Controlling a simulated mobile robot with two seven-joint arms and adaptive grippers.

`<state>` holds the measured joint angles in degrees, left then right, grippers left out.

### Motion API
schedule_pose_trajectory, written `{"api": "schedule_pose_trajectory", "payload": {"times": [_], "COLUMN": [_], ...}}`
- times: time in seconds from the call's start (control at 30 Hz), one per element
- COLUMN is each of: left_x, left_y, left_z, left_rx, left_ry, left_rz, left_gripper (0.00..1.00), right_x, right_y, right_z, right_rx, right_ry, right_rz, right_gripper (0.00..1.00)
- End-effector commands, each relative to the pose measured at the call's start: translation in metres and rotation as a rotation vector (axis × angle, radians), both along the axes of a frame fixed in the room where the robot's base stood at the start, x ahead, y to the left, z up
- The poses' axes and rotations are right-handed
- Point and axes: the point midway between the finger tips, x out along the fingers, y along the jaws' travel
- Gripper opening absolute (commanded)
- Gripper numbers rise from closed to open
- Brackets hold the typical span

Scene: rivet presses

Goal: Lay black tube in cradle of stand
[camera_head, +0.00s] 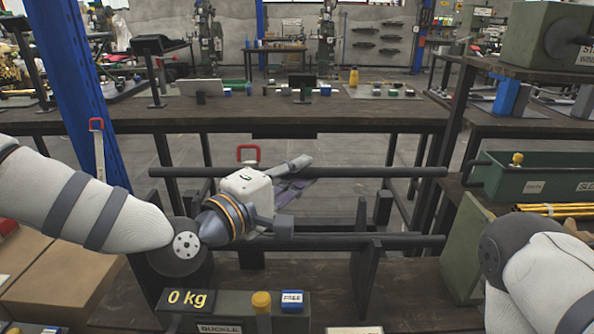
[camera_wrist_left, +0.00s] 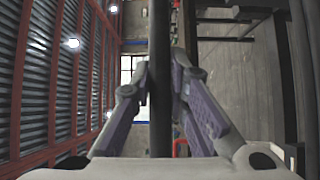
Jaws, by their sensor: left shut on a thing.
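A long black tube (camera_head: 390,172) runs level across the middle of the head view, above a dark stand (camera_head: 365,265) with upright plates. My left gripper (camera_head: 298,175) reaches away from me, its fingers shut on this tube near the middle of its length. In the left wrist view the tube (camera_wrist_left: 160,60) passes between the two purple-padded fingers (camera_wrist_left: 160,95). A second dark bar (camera_head: 400,240) runs parallel, lower and nearer, by the stand plates. The tube appears apart from this bar. I cannot make out the cradle clearly. My right arm shows at the right, but its gripper is not in view.
In front stands a box with a "0 kg" display (camera_head: 187,299), a yellow knob (camera_head: 262,302) and a blue "FREE" sign (camera_head: 292,297). A blue post (camera_head: 75,90) rises at left. A green bin (camera_head: 530,182) is at right. A long bench (camera_head: 300,113) spans the back.

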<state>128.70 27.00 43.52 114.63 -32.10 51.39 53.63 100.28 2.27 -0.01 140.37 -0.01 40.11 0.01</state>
Motion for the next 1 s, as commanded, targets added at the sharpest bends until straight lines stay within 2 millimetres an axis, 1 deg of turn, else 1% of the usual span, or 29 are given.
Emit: {"api": "schedule_pose_trajectory", "payload": {"times": [0.03,0.2,0.4,0.5,0.6,0.7,0.97,1.0], "left_x": [0.001,0.001,0.0,0.0,0.0,0.0,0.0,0.0], "left_y": [0.0,0.0,0.0,0.0,0.0,0.0,0.0,0.0], "left_z": [-0.017,-0.047,-0.075,-0.085,-0.092,-0.094,-0.093,-0.093], "left_rx": [0.001,0.0,0.0,-0.001,0.0,0.0,0.0,0.0], "left_ry": [0.015,0.018,0.014,0.012,0.009,0.006,0.003,0.004], "left_rz": [-0.001,-0.001,0.0,0.0,0.0,0.0,0.0,0.0], "left_gripper": [0.0,0.0,0.0,0.0,0.0,0.0,0.0,0.19], "right_x": [-0.007,-0.021,-0.034,-0.038,-0.041,-0.042,-0.042,-0.042], "right_y": [0.0,0.0,0.0,0.0,0.0,0.0,0.0,0.0], "right_z": [-0.007,-0.021,-0.035,-0.04,-0.043,-0.045,-0.044,-0.044], "right_rx": [0.0,-0.001,-0.001,-0.001,-0.001,0.0,0.0,0.0], "right_ry": [0.024,0.071,0.114,0.129,0.139,0.142,0.141,0.141], "right_rz": [0.0,0.001,0.003,0.003,0.004,0.004,0.004,0.004], "right_gripper": [0.4,0.4,0.4,0.4,0.4,0.4,0.4,0.4]}}
